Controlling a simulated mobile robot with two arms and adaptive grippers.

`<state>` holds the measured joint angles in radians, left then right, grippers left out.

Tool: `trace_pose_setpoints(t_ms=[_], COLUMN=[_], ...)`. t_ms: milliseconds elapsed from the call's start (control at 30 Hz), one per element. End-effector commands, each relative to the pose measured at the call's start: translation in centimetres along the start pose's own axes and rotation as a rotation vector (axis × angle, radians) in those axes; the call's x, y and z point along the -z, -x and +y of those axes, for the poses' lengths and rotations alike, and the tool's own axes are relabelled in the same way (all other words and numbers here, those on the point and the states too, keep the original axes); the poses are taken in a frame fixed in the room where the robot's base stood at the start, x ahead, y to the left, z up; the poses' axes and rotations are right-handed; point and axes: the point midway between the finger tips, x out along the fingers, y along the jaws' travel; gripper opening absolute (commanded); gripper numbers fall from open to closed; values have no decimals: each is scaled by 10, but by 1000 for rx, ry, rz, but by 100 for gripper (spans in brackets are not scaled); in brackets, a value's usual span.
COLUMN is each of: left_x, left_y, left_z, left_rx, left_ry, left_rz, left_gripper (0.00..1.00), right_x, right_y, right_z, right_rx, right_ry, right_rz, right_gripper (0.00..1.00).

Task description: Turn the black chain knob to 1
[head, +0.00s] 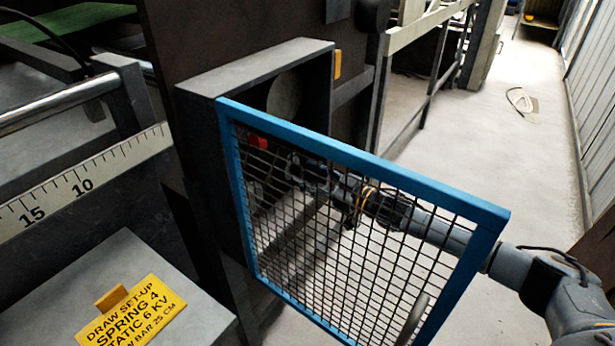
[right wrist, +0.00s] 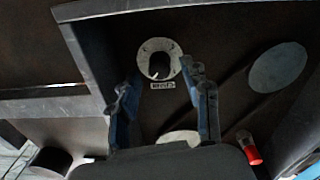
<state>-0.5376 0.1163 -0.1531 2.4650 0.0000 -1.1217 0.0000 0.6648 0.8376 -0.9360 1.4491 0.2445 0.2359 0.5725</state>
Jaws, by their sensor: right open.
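The black knob (right wrist: 160,66) sits on a round pale dial plate in the right wrist view, with a small white label (right wrist: 162,85) below it. The label and the dial marks are too small to read. My right gripper (right wrist: 161,78) is open, its two fingers pointing toward the dial. The knob appears between the fingertips, and I see no grip on it. In the head view my right gripper (head: 310,172) shows through the mesh door, in front of the open grey box (head: 262,62). The knob is hidden there. My left gripper is not in view.
A blue-framed mesh door (head: 362,155) stands open, between the head camera and my right arm. A red part (right wrist: 248,152) and a pale disc (right wrist: 278,67) are right of the dial. A yellow set-up card (head: 132,315) lies at lower left.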

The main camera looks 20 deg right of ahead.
Motion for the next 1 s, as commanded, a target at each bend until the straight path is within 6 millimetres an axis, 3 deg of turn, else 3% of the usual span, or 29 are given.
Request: trace_pose_setpoints(t_ms=[400,633,1000], left_x=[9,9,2], left_y=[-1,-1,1], left_z=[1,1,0], left_rx=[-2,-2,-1], left_ry=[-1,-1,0], left_rz=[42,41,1], left_gripper=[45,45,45], right_x=[0,0,0], right_y=[-9,-8,-8], right_z=[0,0,0], right_rx=[0,0,0], right_ry=[1,1,40], right_rz=[0,0,0], right_gripper=[48,1,0])
